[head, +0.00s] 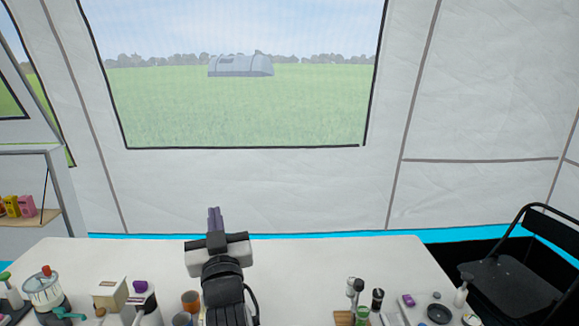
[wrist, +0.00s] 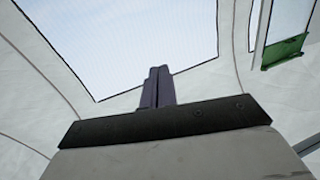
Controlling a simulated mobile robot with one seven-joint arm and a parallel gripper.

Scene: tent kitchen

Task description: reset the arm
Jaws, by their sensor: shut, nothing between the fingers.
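My gripper (head: 215,218) shows in the head view above the middle of the white table, pointing up and away toward the tent wall. Its two purple fingers are together with nothing between them. In the wrist view my gripper (wrist: 158,86) is also shut and empty, with the tent wall and window behind it. My arm rises from the bottom edge of the head view, left of centre.
The white table (head: 330,265) is clear around its middle. Left stand a jar with a red knob (head: 45,290), a cream box (head: 109,294) and brown cup (head: 190,301). Right are utensils (head: 354,290) and a grey tray (head: 432,309). A black chair (head: 515,277) stands far right.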

